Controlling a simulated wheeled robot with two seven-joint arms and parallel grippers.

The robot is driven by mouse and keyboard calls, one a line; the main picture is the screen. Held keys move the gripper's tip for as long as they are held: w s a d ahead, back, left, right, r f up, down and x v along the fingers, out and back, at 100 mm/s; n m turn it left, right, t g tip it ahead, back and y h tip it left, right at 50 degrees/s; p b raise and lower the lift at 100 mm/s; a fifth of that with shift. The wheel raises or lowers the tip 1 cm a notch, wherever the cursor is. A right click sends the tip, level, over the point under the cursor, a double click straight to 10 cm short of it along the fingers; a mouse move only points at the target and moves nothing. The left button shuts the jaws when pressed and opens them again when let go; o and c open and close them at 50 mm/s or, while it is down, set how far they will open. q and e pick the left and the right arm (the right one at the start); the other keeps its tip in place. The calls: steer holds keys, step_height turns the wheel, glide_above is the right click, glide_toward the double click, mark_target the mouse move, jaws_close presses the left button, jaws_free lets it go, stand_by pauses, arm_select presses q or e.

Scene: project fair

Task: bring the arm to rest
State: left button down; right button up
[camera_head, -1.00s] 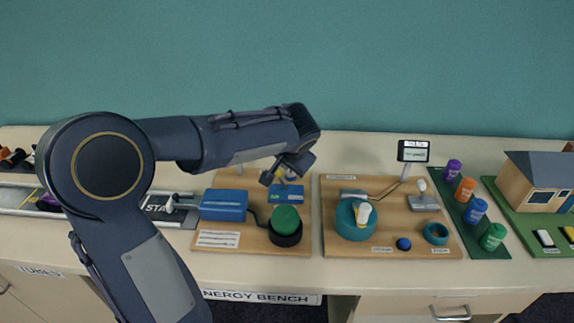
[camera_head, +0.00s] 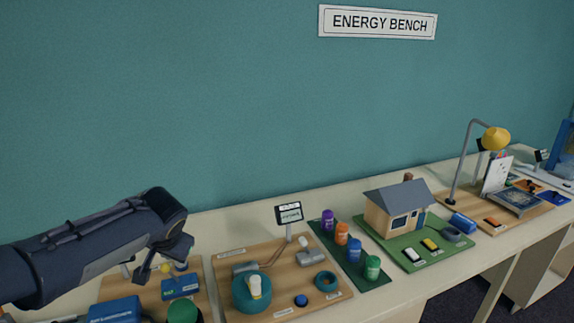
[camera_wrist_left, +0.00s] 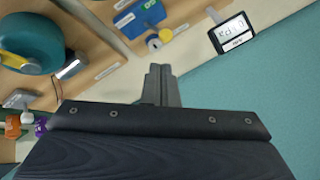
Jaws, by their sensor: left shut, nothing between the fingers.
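My left arm comes in from the left in the head view, dark and bent. Its gripper (camera_head: 150,272) points down over the left wooden board (camera_head: 203,268), just left of the blue block (camera_head: 180,287). In the left wrist view the two fingers of my gripper (camera_wrist_left: 161,72) are together with nothing between them. The blue block there (camera_wrist_left: 138,17) lies beyond the fingertips, apart from them. My right gripper is in neither view.
A second board (camera_head: 335,290) holds a teal cylinder (camera_head: 251,293) and a small display (camera_head: 289,213). Right of it stand several coloured canisters (camera_head: 341,234), a model house (camera_head: 395,208) and a yellow lamp (camera_head: 496,139). Bare tabletop (camera_head: 228,222) runs along the teal wall.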

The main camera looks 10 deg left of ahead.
arm_select(q)
steer(key=s+d+f+h, duration=0.2)
steer(key=s+d, duration=0.3)
steer(key=s, duration=0.3)
steer(key=s+d+f+n+h, duration=0.1)
steer(key=s+d+h, duration=0.2)
steer(key=s+d, duration=0.2)
steer(key=s+d+f+n+h, duration=0.1)
steer(key=s+d+f+h, duration=0.1)
steer(key=s, duration=0.9)
steer(key=d+h, duration=0.1)
steer(key=d, duration=0.1)
steer(key=shift+s+d+f+t, duration=0.2)
steer(key=shift+d+f+t, duration=0.1)
steer(key=shift+d+f, duration=0.1)
